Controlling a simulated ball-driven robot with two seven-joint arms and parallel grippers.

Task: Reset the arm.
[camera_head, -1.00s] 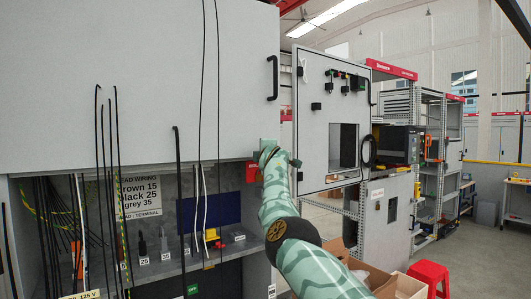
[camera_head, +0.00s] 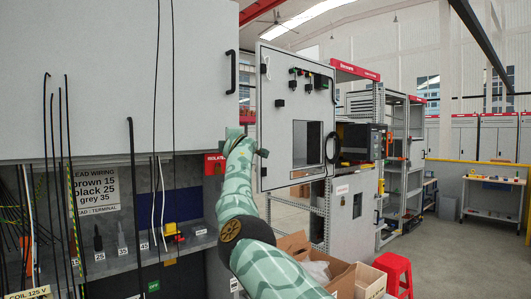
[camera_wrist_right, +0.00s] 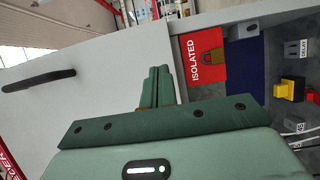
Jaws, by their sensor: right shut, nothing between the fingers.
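My right arm (camera_head: 240,200), green and patterned, reaches up from the bottom of the head view. Its gripper (camera_head: 234,134) is at the lower right corner of the large grey cabinet door, in front of the red isolated sign. In the right wrist view the gripper's fingers (camera_wrist_right: 158,72) are shut together with nothing between them. The red sign (camera_wrist_right: 202,60), with a padlock picture, is beside them on the right. I cannot tell whether the fingertips touch the grey door (camera_wrist_right: 110,85). My left gripper is not in view.
The door's black handle (camera_head: 231,72) shows above my gripper; it also shows in the wrist view (camera_wrist_right: 38,80). An open panel door (camera_head: 290,110) stands to the right. Hanging wires (camera_head: 62,180) and a terminal shelf fill the left. Cardboard boxes (camera_head: 345,280) and a red stool (camera_head: 392,268) stand low right.

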